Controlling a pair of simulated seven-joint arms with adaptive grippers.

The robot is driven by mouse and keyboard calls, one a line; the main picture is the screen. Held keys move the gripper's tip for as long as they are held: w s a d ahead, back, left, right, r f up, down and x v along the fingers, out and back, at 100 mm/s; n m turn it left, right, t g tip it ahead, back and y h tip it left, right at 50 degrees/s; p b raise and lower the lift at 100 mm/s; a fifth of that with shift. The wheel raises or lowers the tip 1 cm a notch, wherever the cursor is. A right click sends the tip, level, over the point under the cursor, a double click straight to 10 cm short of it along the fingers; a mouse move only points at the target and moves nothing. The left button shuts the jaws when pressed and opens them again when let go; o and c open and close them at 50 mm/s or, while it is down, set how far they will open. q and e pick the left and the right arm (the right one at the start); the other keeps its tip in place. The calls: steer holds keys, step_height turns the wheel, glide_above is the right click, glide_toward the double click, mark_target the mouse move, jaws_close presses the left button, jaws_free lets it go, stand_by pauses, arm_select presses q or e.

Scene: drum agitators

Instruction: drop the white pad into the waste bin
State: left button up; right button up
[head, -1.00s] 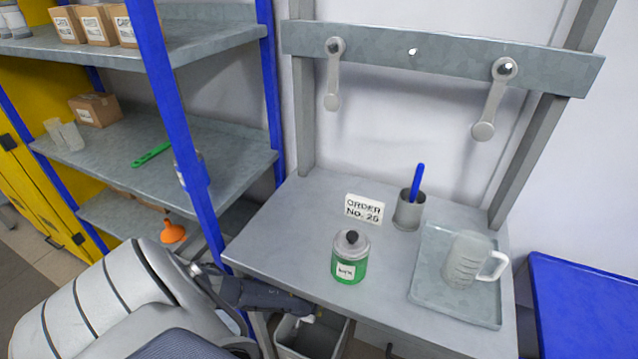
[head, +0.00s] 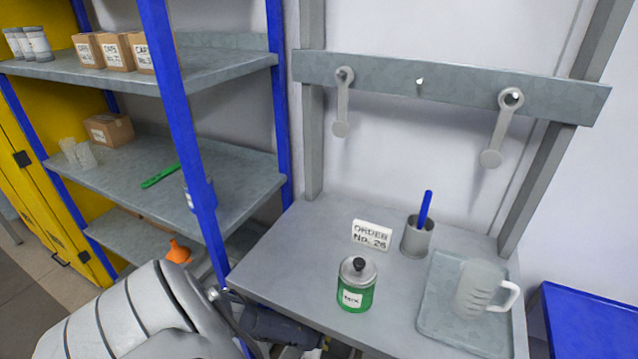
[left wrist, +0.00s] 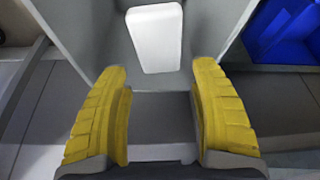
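The white pad (left wrist: 155,38) shows in the left wrist view as a pale block with rounded corners. It is between the walls of the grey waste bin (left wrist: 88,35), beyond my fingertips and apart from them. I cannot tell whether it rests on the bin's floor. My left gripper (left wrist: 160,72) is open, with its two yellow fingers spread and nothing between them. In the head view my left gripper (head: 322,346) is at the bottom edge, low by the table's front, mostly cut off. My right gripper is not in view.
The grey table (head: 290,270) holds a green jar (head: 356,286), an order sign (head: 371,235), a cup with a blue stick (head: 417,238) and a tray (head: 436,298) with a jug (head: 478,290). A blue-post shelf (head: 182,130) stands left. A blue surface (head: 590,320) is at right.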

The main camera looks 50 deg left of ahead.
arm_select(q)
steer(key=shift+o, duration=1.2)
steer(key=v, duration=1.2)
steer(key=shift+w, duration=0.1)
